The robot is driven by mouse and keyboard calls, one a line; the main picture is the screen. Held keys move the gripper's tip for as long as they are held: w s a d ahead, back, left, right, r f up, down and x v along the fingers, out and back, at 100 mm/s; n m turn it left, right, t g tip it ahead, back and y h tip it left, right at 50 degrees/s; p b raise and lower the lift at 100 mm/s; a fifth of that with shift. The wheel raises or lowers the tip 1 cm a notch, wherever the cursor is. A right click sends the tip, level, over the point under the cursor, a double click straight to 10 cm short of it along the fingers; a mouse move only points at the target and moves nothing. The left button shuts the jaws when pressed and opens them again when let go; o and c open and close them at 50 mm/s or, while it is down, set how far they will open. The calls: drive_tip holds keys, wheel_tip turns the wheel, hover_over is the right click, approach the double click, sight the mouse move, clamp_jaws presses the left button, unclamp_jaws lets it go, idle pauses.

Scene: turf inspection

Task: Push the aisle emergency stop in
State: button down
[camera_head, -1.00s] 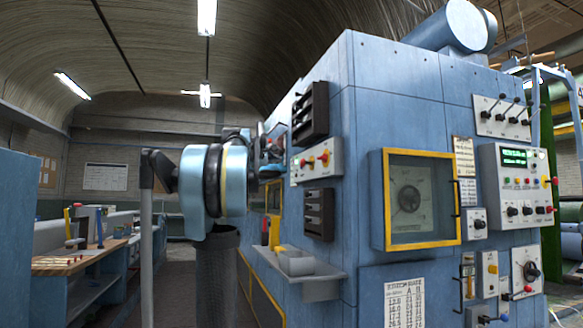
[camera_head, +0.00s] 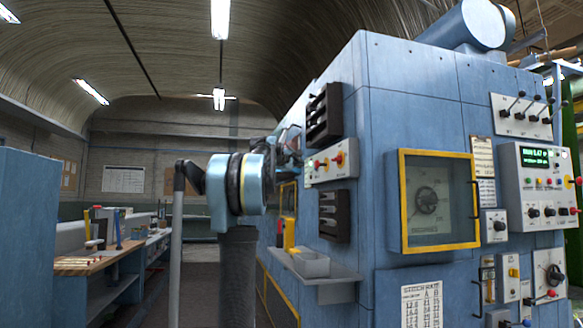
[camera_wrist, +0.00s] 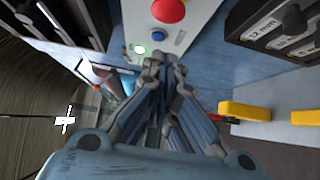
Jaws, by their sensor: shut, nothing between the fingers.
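A grey control box (camera_head: 330,172) with red and yellow knobs is on the aisle-side face of the blue machine. In the wrist view a large round red button (camera_wrist: 170,10), probably the emergency stop, sits on a grey panel (camera_wrist: 185,35) at the top, partly cut off by the picture edge. Contact cannot be told. In the head view my arm mostly hides the gripper.
Black slotted racks (camera_head: 324,112) are above and below the box. A grey shelf (camera_head: 318,275) with a tray juts out below. A yellow-framed gauge window (camera_head: 440,200) is on the machine's right face. A workbench (camera_head: 110,255) stands left, with open aisle between.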

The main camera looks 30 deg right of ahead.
drive_tip(key=shift+d, duration=2.7)
drive_tip(key=shift+s+d, duration=0.2)
drive_tip(key=shift+d, duration=0.75)
drive_tip(key=s+a, duration=0.4)
drive_tip(key=a, duration=0.8)
drive_tip(key=shift+a, duration=0.25)
drive_tip(key=shift+f, duration=0.1)
